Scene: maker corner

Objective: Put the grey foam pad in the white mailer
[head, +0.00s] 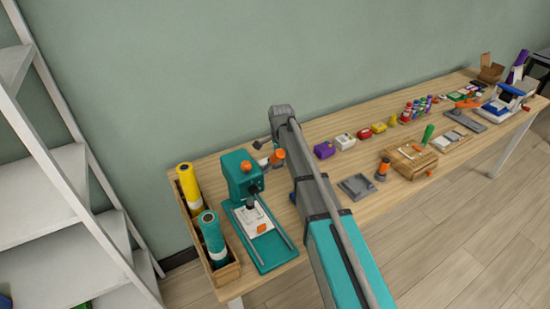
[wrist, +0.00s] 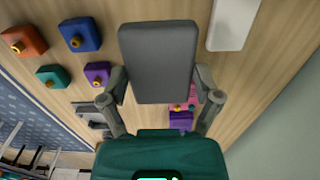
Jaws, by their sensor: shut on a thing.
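The grey foam pad (wrist: 158,60) is a dark grey slab in the wrist view. My gripper (wrist: 160,84) is shut on it, one finger at each side of its lower part, and the pad appears above the wooden bench. A plain white flat object (wrist: 232,22) with rounded corners lies at the top right of the wrist view, apart from the pad and cut off by the frame edge. I cannot tell if it is the white mailer. In the head view my arm hides the gripper and pad, and I cannot make out a mailer.
The bench (head: 330,130) is crowded. A teal press (head: 240,175) and a crate (head: 232,272) with yellow and teal rolls stand at its left end. Blue (wrist: 80,34), orange (wrist: 24,40), teal (wrist: 52,77) and purple (wrist: 98,73) blocks lie left of the pad.

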